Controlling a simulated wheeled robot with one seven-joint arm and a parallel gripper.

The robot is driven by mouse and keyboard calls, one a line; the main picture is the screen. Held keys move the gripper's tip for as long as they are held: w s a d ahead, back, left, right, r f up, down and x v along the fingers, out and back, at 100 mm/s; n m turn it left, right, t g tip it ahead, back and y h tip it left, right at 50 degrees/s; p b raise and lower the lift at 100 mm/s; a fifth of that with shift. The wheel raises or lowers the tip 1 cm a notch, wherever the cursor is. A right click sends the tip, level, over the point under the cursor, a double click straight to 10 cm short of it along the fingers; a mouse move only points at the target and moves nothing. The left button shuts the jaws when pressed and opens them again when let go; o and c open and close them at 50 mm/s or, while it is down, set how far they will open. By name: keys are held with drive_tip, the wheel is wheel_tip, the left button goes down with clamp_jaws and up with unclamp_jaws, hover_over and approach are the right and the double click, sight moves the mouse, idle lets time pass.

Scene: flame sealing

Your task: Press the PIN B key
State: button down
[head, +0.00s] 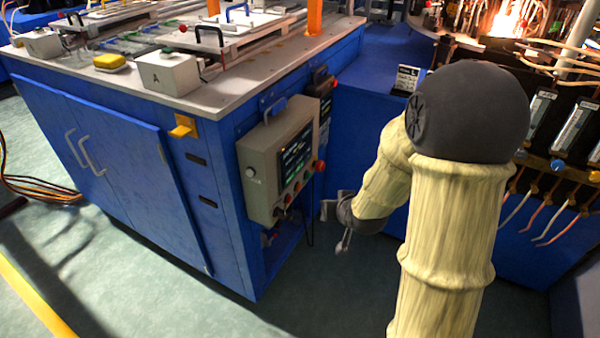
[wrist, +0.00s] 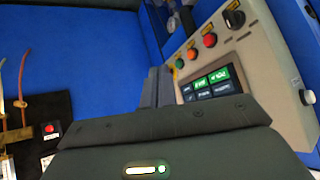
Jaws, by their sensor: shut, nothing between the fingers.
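A grey control box (head: 280,160) is fixed to the end of the blue cabinet. Its screen (head: 294,152) faces right, with coloured knobs below it. In the wrist view the screen (wrist: 208,88) appears turned, showing a few green and dark key tiles. The tile labels are too small to read surely, so I cannot tell which one is PIN B. My gripper (head: 340,228) is low and right of the control box, apart from it in the head view.
The cabinet top holds a white box marked A (head: 168,75), a yellow sponge-like block (head: 109,62) and handled trays. A small dark panel (head: 322,92) sits beyond the control box. A bench with gauges and a flame (head: 508,22) is at right. Open floor lies below my gripper.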

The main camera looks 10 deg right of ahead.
sight(303, 162)
drive_tip(key=w+d+m+t+y+b, duration=0.2)
drive_tip(key=w+m+t+b, duration=0.2)
drive_tip(key=w+t, duration=0.5)
drive_tip(key=shift+w+d+f+m+t, duration=0.2)
drive_tip(key=shift+d+f+m+t, duration=0.25)
drive_tip(key=shift+t, duration=0.25)
drive_tip(key=shift+a, duration=0.1)
drive_tip(key=w+a, duration=0.5)
drive_tip(key=a, duration=0.2)
drive_tip(key=shift+p, duration=0.35)
drive_tip(key=shift+w+a, duration=0.15)
idle(1.3)
drive_tip(key=shift+w+a, duration=0.2)
